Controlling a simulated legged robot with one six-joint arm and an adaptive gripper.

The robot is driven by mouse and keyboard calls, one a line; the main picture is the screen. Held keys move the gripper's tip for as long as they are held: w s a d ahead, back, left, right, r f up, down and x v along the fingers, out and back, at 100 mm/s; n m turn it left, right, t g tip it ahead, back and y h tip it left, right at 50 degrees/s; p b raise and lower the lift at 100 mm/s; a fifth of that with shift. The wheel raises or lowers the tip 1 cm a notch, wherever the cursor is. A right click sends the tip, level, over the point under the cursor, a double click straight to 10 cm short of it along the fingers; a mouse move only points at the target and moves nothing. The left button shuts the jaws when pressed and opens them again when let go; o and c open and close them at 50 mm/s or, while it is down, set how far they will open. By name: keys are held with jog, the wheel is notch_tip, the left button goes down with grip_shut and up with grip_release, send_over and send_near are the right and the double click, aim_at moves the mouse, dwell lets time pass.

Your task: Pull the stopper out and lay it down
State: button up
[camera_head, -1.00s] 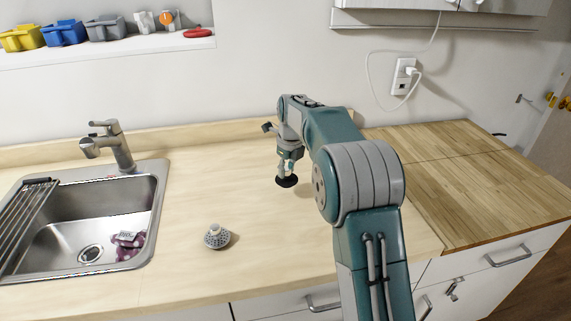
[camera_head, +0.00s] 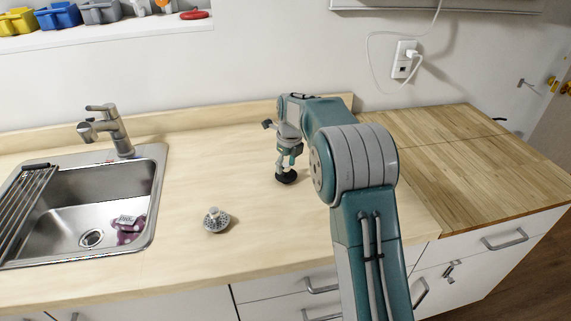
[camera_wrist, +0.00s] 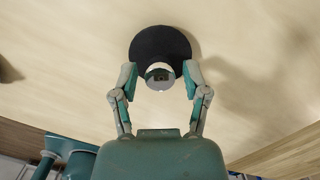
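A black round disc with a short pale knob, which looks like the stopper (camera_head: 286,177), is at the middle of the counter under my gripper (camera_head: 287,160). In the wrist view the black disc (camera_wrist: 150,48) shows below the knob, and the knob (camera_wrist: 160,76) sits between the two fingertips of my gripper (camera_wrist: 160,78). A small gap shows on each side of the knob, so the fingers look apart from it. I cannot tell whether the disc rests flat on the counter. The drain (camera_head: 91,238) in the sink (camera_head: 95,196) looks uncovered.
A grey perforated strainer (camera_head: 216,220) lies on the counter (camera_head: 185,195), left of my gripper. A purple item (camera_head: 129,227) is in the sink. A faucet (camera_head: 108,128) stands behind it. Bare counter lies around the disc, with a wooden worktop (camera_head: 450,165) at the right.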

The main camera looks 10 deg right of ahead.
aim_at(289, 167)
dwell(0.3)
notch_tip(289, 167, up, 12)
jog(key=s, duration=0.1)
jog(key=s+r+n+t, duration=0.1)
jog(key=s+r+n, duration=0.4)
jog(key=s+n, duration=0.15)
jog(key=s+r+n+t, duration=0.2)
jog(key=s+n, duration=1.3)
jog(key=s, duration=0.7)
jog(key=s+f+n+t, duration=0.1)
jog(key=s+f+n, duration=0.5)
jog(key=s, duration=0.3)
jog(key=shift+s+n+h, duration=0.35)
jog(key=shift+n+h, duration=0.05)
jog(key=shift+n, duration=0.45)
